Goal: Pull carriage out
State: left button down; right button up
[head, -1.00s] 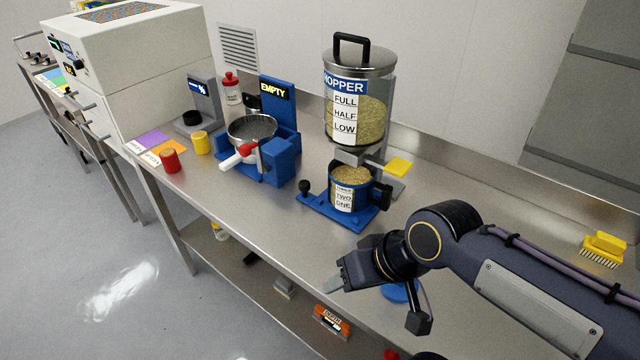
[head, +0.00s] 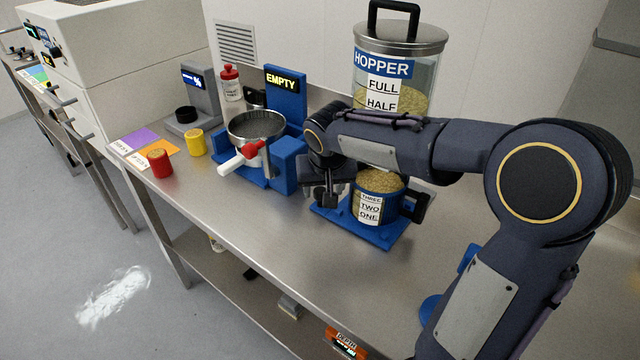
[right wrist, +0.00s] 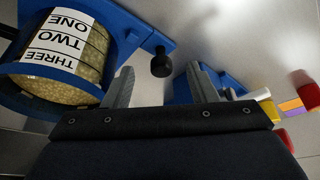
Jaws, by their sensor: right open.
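The blue carriage (head: 372,233) sits under the hopper (head: 398,70) and bears a clear cup of grain (head: 382,181) with a blue rim and a THREE/TWO/ONE label. My right gripper (head: 326,193) is at the carriage's left end, where my wrist hides the black knob in the head view. In the right wrist view, the black knob (right wrist: 162,62) stands on a short stem from the carriage. It lies between and just beyond the tips of my open right gripper (right wrist: 160,82), with nothing between the fingers. My left gripper is out of view.
A blue stand with an EMPTY sign (head: 281,84) holds a round pan (head: 256,126) with a red and white handle, close left of my gripper. Red (head: 160,163) and yellow (head: 196,142) cups stand farther left. The steel bench front (head: 265,235) is clear.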

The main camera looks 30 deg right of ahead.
aim_at(320, 191)
jog(key=w, duration=0.1)
jog(key=w+d, duration=0.1)
jog(key=w, duration=0.1)
jog(key=shift+w+d+f+p, duration=0.15)
jog(key=shift+d+f+p, duration=0.05)
jog(key=shift+d+p, duration=0.1)
jog(key=x, duration=0.2)
jog(key=shift+f, duration=0.4)
jog(key=shift+x, duration=0.85)
jog(key=shift+a, duration=0.1)
grip_shut()
